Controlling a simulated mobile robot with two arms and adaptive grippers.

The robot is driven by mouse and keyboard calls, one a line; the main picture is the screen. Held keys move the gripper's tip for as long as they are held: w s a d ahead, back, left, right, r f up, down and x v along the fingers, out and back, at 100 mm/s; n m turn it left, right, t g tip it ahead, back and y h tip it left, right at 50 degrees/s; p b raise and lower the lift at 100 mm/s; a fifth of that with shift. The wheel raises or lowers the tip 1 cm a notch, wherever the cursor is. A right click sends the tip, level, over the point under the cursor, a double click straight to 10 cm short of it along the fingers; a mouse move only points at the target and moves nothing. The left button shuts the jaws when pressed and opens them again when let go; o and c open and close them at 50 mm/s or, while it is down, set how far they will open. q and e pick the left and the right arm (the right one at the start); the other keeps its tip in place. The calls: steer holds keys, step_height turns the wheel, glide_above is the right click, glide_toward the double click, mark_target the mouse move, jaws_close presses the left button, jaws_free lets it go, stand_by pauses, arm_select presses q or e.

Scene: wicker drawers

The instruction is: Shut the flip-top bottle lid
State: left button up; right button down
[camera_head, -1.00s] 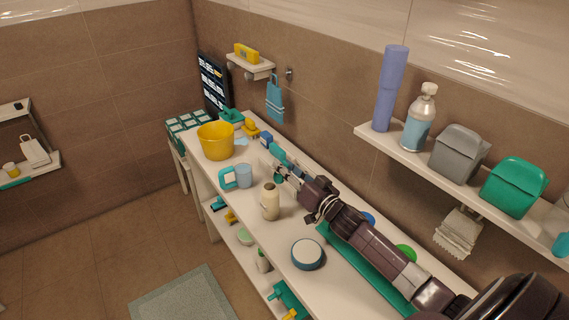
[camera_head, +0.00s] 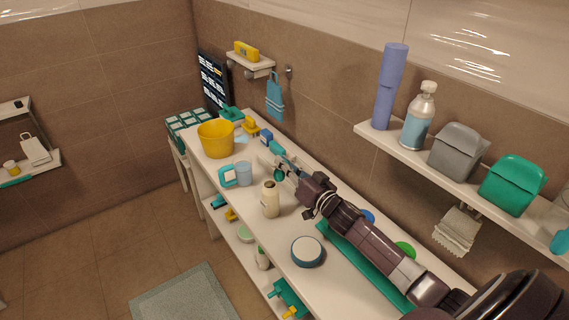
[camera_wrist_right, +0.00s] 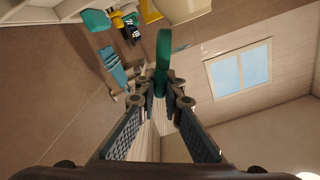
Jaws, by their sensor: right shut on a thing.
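My right gripper (camera_head: 285,167) reaches over the counter from the lower right. In the right wrist view its fingers (camera_wrist_right: 165,98) are shut on a teal piece (camera_wrist_right: 163,62), seen nearly edge-on and standing up between the fingertips. The teal piece also shows as a small round shape in the head view (camera_head: 279,174). I cannot tell whether it is the flip-top lid. A cream bottle (camera_head: 270,200) stands upright on the counter, nearer the front edge than the gripper and apart from it. My left gripper is not in view.
A wall shelf (camera_head: 412,164) with bottles and bins overhangs the right side. Free counter lies around the cream bottle.

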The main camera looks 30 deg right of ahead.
steer(key=shift+a+r, duration=0.1)
steer(key=n, duration=0.1)
steer(key=a+n+p, duration=0.1)
steer(key=n, duration=0.1)
steer(key=shift+s+a+r, duration=0.1)
steer(key=shift+a+r, duration=0.15)
steer(key=shift+r, duration=0.05)
steer(key=shift+a+n, duration=0.5)
steer(key=shift+n, duration=0.55)
steer(key=shift+a+n, duration=0.5)
steer(key=shift+n, duration=0.55)
steer(key=c, duration=2)
jaws_free()
steer(key=shift+s, duration=0.1)
steer(key=s, duration=0.8)
steer(key=s+d, duration=0.1)
steer(key=s, duration=0.3)
steer(key=shift+c, duration=0.8)
